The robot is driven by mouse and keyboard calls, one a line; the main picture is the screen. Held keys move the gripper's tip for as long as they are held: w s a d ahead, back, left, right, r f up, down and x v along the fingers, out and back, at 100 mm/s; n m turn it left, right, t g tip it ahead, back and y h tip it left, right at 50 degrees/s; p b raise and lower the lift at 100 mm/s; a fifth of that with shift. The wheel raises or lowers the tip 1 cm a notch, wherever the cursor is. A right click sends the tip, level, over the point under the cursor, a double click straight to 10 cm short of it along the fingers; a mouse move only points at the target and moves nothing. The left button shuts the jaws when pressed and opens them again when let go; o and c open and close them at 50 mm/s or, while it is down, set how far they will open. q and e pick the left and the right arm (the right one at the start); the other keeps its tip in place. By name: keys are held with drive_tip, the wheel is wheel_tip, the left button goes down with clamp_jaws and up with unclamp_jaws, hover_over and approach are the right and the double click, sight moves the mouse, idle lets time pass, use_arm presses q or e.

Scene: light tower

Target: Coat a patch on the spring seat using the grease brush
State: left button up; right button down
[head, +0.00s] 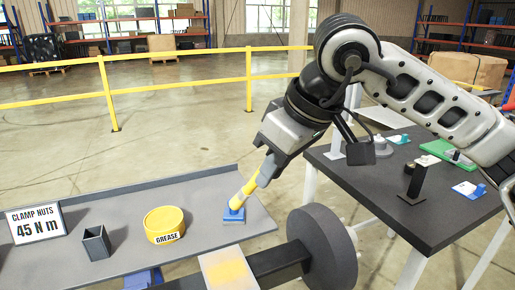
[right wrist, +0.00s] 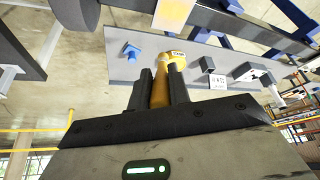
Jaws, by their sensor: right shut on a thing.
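In the head view my right gripper (head: 262,176) points down over the grey shelf, shut on the yellow grease brush (head: 242,194). The brush also shows between the fingers in the right wrist view (right wrist: 160,90). Its lower end is over a small blue holder (head: 233,218); I cannot tell whether they touch. The yellow grease tin (head: 164,225) stands on the shelf to the left. A pale plate with a yellow patch (head: 228,269), seemingly the spring seat, lies on a dark bar at the bottom. My left gripper is not in view.
A dark open box (head: 96,243) and a "CLAMP NUTS 45 N m" sign (head: 37,226) stand on the shelf (head: 130,203). A large dark disc (head: 322,246) sits at the bar's right end. A dark table (head: 400,205) with small items stands at right.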

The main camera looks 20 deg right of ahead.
sight(238, 201)
drive_tip(key=shift+w+f, duration=0.1)
drive_tip(key=shift+w, duration=0.2)
drive_tip(key=shift+s+f+b, duration=0.2)
drive_tip(key=shift+f+b, duration=0.25)
use_arm(q)
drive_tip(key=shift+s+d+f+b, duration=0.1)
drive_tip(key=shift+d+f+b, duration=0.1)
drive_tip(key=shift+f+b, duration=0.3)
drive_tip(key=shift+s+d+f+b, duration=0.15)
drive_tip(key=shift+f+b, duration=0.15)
drive_tip(key=shift+b, duration=0.3)
use_arm(e)
wheel_tip(238, 201, down, 4)
drive_tip(key=shift+s+r, duration=0.1)
